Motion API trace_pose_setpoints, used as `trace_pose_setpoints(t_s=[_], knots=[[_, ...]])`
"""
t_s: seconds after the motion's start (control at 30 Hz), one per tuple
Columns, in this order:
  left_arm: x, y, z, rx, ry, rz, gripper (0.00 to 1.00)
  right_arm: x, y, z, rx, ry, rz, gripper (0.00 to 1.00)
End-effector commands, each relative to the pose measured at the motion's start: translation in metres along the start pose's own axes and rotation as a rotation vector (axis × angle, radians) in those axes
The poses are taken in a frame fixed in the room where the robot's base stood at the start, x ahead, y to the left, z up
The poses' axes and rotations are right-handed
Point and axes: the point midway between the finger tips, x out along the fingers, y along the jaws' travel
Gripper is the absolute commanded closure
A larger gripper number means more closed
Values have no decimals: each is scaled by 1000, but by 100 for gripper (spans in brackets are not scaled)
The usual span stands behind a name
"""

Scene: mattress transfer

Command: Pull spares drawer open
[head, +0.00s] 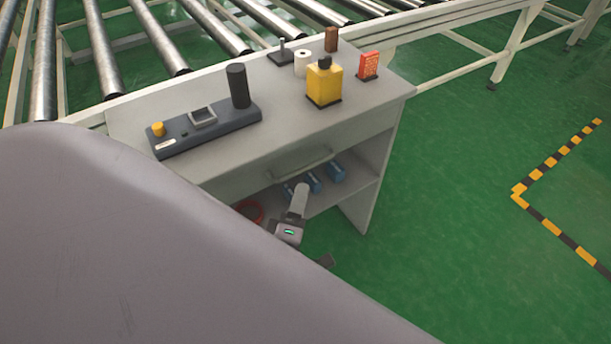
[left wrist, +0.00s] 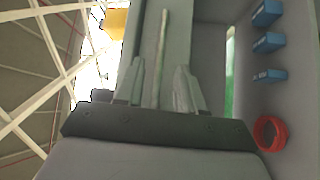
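The spares drawer (head: 275,172) is a grey front under the bench top, with a pale bar handle (head: 303,165); it looks shut. The open shelf space lies below it. My left gripper (head: 301,190) is just below and in front of the handle; its fingertips are hard to make out there. In the left wrist view my left gripper (left wrist: 160,68) has its two fingers apart, with the handle bar (left wrist: 162,40) showing between them. A gap shows on each side of the bar, and I cannot tell how deep it sits. My right gripper is not in view.
The grey bench (head: 215,160) carries a dark control panel (head: 207,127), a yellow bottle (head: 325,85), a red box (head: 369,65) and a white roll (head: 302,63). Blue boxes (head: 336,172) and a red ring (head: 250,211) are on the shelf. The green floor at right is clear.

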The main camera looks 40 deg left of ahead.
Motion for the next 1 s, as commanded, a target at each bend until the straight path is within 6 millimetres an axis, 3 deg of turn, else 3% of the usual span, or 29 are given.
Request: trace_pose_setpoints(t_s=[0.17, 0.53, 0.97, 1.0], knots=[[13, -2, -5, -30, 33, 0, 62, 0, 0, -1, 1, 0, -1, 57], [63, -3, -6, -25, 30, -1, 62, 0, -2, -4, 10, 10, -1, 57], [73, -3, -6, -24, 29, -2, 62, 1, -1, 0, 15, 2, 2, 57], [73, -3, -6, -24, 29, -2, 75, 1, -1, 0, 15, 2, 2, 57]])
